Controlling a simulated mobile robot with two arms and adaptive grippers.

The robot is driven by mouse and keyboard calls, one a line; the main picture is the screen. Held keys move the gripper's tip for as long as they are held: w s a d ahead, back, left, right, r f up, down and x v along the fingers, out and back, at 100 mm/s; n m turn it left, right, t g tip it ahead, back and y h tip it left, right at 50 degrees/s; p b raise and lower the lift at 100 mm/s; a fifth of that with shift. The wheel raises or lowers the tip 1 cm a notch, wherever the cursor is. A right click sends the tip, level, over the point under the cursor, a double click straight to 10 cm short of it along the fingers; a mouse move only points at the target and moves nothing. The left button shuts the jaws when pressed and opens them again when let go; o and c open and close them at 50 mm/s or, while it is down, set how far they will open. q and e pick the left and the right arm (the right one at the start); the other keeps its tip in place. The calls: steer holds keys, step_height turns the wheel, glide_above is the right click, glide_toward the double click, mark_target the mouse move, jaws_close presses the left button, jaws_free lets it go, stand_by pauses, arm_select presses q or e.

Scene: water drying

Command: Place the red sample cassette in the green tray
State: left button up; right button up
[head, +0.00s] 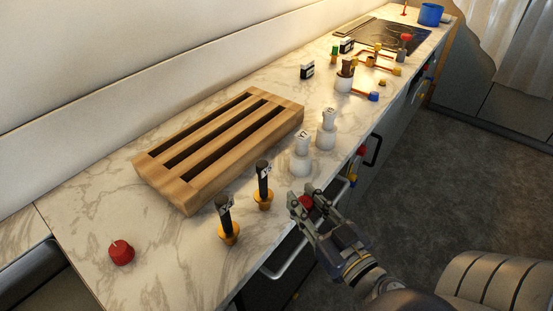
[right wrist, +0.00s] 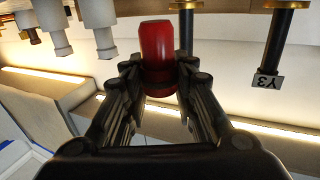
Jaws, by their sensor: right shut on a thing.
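My right gripper (head: 305,200) is at the counter's front edge, shut on a small red object (head: 306,203). In the right wrist view the red object (right wrist: 158,50) looks like a rounded block or cylinder, held upright in the picture between the fingertips; its lower part is partly covered by the fingers. I cannot tell whether it is the red sample cassette. I see no green tray in either view. My left gripper is not in view.
A slatted wooden rack (head: 215,140) stands on the marble counter. Two dark-handled pieces with yellow bases (head: 228,234) and two white labelled pieces (head: 301,160) stand close to my right gripper. A red knob-like piece (head: 121,253) is at left. Small fittings crowd the far end.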

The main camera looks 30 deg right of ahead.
steer(key=w+d+p, duration=0.1)
steer(key=w+p, duration=0.1)
steer(key=w, duration=0.2)
steer(key=w+p, duration=0.2)
steer(key=w, duration=0.3)
steer(key=w+d+f+p, duration=0.1)
steer(key=w+p, duration=0.1)
steer(key=w, duration=0.2)
steer(key=shift+w+d, duration=0.3)
steer(key=shift+d, duration=0.05)
steer(key=shift+w+d, duration=0.1)
steer(key=shift+w, duration=0.3)
steer(key=shift+w+f, duration=0.15)
steer(key=shift+w, duration=0.05)
steer(key=shift+f, duration=0.25)
steer(key=shift+s+f+b, duration=0.1)
steer(key=shift+f+b, duration=0.25)
steer(key=shift+f, duration=1.2)
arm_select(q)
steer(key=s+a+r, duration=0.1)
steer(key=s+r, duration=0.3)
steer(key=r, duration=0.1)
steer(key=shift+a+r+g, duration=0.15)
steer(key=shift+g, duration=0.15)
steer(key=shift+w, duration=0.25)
